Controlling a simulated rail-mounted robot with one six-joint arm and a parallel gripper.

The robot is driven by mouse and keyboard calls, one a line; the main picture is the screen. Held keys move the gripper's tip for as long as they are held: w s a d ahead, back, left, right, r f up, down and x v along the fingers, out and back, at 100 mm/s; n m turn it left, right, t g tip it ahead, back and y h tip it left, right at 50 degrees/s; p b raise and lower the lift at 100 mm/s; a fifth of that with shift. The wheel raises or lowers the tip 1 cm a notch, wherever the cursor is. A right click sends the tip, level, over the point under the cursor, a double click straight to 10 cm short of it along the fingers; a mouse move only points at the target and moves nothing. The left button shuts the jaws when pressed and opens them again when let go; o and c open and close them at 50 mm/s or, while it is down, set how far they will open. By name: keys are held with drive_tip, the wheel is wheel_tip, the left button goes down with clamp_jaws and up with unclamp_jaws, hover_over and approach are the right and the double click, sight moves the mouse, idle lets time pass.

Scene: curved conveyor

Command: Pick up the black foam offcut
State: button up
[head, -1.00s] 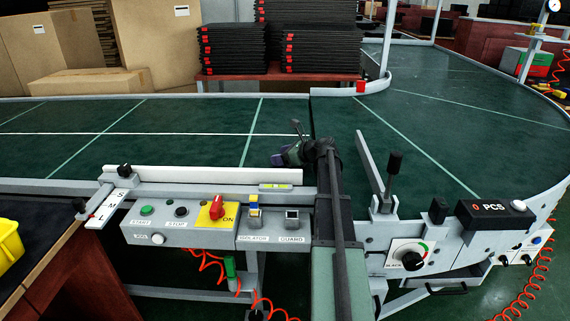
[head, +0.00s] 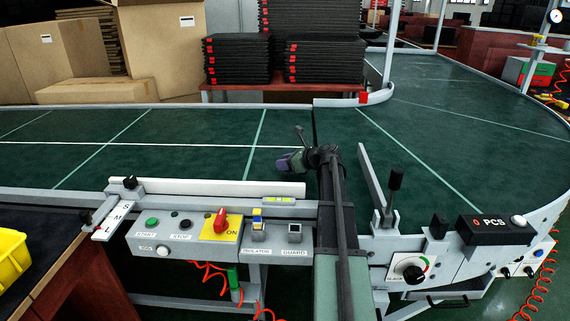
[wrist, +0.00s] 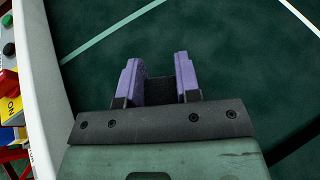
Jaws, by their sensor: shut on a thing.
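In the wrist view my gripper (wrist: 157,80) has its two purple fingers shut on the black foam offcut (wrist: 160,90), a small dark block between them. The green belt shows all around the fingers. In the head view my gripper (head: 284,163) is over the conveyor belt, just behind the white guide rail, with my arm reaching over the front edge. The foam cannot be made out in the head view. I cannot tell whether the foam touches the belt.
The green curved conveyor (head: 200,160) is otherwise clear. A control panel (head: 185,235) with buttons and a lever (head: 391,195) stand along its front edge. Stacks of black sheets (head: 325,62) and cardboard boxes (head: 60,60) are behind. A yellow bin (head: 12,258) is at the left.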

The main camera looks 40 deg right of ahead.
wheel_tip(320, 180, up, 18)
drive_tip(key=p, duration=1.6)
drive_tip(key=shift+f, duration=0.15)
drive_tip(key=shift+f, duration=0.1)
